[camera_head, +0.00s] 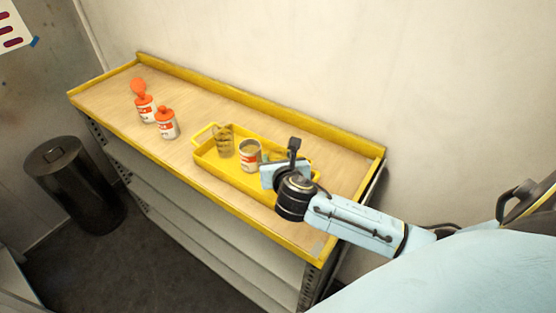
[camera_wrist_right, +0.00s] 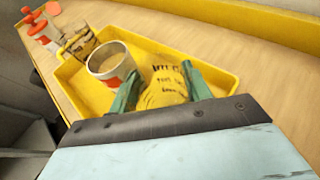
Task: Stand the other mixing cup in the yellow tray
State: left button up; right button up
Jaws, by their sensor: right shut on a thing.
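The yellow tray (camera_head: 216,163) lies on the bench; it also shows in the wrist view (camera_wrist_right: 92,92). A clear mixing cup (camera_head: 222,142) stands in the tray's left end, and shows in the wrist view (camera_wrist_right: 78,42). My right gripper (camera_head: 276,168) is over the tray's right part. In the wrist view its green fingers (camera_wrist_right: 161,88) are shut on another see-through cup (camera_wrist_right: 166,86) with dark print, yellow showing through it. Head-on, this cup (camera_head: 276,155) is mostly hidden by the gripper. I cannot tell whether its base touches the tray. My left gripper is out of view.
An open white-and-red can (camera_head: 250,156) stands in the tray between the two cups, close to my right gripper. Two orange-topped bottles (camera_head: 146,106) (camera_head: 167,125) stand on the bench's left. The bench has a raised yellow rim (camera_head: 300,108). A dark bin (camera_head: 75,185) stands at left.

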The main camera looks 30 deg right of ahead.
jog(key=shift+w+f, duration=0.1)
jog(key=shift+f, duration=0.05)
jog(key=shift+f, duration=0.1)
jog(key=o, duration=0.7)
jog(key=shift+c, duration=0.2)
jog(key=shift+s+a+r, duration=0.1)
jog(key=shift+s+r, duration=0.15)
jog(key=v, duration=1.1)
jog(key=shift+s, duration=0.2)
jog(key=shift+a, duration=0.1)
